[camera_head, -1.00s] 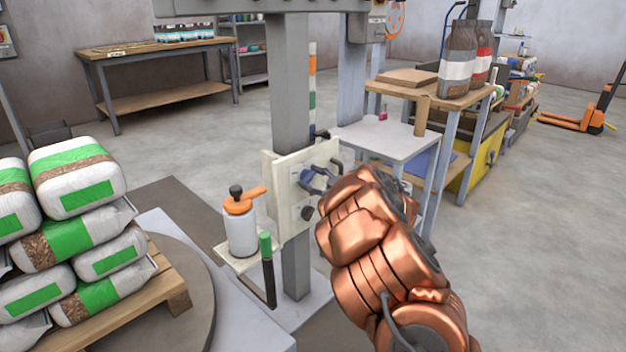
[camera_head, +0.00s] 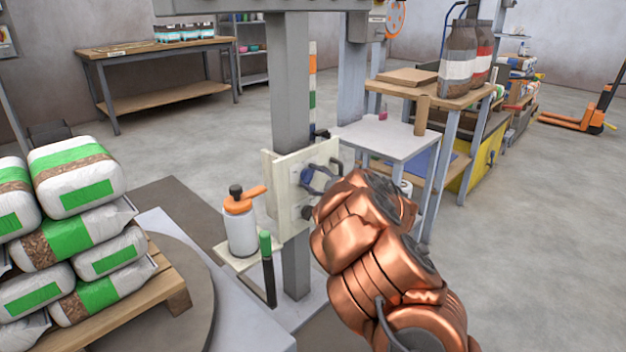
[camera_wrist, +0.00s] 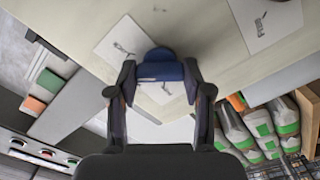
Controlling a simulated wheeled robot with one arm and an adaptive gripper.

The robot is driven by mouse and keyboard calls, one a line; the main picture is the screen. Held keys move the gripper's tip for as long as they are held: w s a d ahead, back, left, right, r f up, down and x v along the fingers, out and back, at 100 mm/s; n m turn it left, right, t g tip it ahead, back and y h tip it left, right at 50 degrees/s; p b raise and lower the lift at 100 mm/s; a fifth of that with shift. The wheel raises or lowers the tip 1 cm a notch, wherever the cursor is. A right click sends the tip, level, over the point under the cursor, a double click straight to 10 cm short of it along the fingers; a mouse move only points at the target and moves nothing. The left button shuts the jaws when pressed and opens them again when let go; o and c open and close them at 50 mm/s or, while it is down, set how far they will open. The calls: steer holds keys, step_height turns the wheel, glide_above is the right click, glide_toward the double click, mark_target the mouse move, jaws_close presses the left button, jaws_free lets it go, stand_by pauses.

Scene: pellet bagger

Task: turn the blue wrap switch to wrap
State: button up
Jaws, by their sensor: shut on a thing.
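The blue wrap switch (camera_wrist: 161,70) sits on the cream control panel (camera_wrist: 85,22), and its knob is between my fingertips in the wrist view. My gripper (camera_wrist: 160,88) is shut on the knob, one finger on each side. In the head view the panel (camera_head: 291,172) is on the grey post, and the blue knob (camera_head: 308,176) is partly hidden by my gripper (camera_head: 322,180). White label plates with small symbols lie beside and behind the knob. I cannot read which setting the knob points to.
A spray bottle with an orange top (camera_head: 240,220) stands on a small shelf left of the panel. A green-tipped handle (camera_head: 266,245) rises below it. Stacked bags (camera_head: 80,215) lie on a pallet at left. A white side table (camera_head: 385,137) stands behind my arm.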

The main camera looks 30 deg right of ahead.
steer(key=shift+n+b, duration=1.3)
steer(key=shift+n, duration=2.4)
steer(key=o, duration=1.2)
steer(key=shift+c, duration=0.2)
steer(key=shift+s, duration=0.1)
steer(key=v, duration=1.2)
